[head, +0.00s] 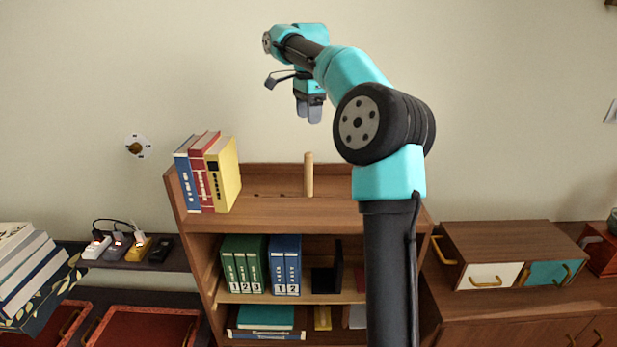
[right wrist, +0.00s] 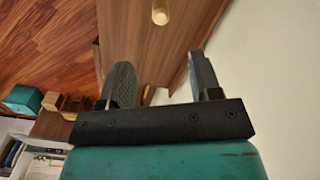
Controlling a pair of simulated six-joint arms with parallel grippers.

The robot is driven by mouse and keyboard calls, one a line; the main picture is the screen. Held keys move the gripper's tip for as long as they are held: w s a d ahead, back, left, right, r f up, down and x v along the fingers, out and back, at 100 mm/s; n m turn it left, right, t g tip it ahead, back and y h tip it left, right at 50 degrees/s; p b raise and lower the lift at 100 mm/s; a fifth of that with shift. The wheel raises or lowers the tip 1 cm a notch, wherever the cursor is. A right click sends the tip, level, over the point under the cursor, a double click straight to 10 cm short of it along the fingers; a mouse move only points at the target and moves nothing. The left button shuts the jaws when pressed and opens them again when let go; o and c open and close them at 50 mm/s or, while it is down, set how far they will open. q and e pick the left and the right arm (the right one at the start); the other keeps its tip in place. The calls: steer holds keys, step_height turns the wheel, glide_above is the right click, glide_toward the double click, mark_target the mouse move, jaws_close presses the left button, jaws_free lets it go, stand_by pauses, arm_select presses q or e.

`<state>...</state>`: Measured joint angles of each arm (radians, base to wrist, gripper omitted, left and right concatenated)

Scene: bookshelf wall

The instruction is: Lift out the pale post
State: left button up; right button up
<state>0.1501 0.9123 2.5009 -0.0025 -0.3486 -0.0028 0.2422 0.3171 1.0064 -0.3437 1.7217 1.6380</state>
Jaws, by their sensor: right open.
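The pale post (head: 308,174) stands upright on the top board of the bookshelf (head: 270,212), toward its back edge. In the right wrist view the end of the post (right wrist: 161,14) shows beyond the fingers, between them and near the top edge. My right gripper (head: 309,116) points down above the post, with a clear gap between them. In the right wrist view its two fingers (right wrist: 163,82) are apart with nothing between them. My left gripper is not in view.
Three upright books (head: 208,172) stand at the left end of the top board. Green binders (head: 244,264) and blue binders (head: 286,265) fill part of the shelf below. A low cabinet (head: 508,255) stands at right. The wall is close behind the post.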

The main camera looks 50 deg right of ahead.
mark_target(308, 153)
step_height(308, 153, down, 10)
steer(key=shift+r, duration=0.25)
stand_by(0.3)
steer(key=shift+w+a+f, duration=0.1)
steer(key=shift+f, duration=2.45)
steer(key=c, duration=1)
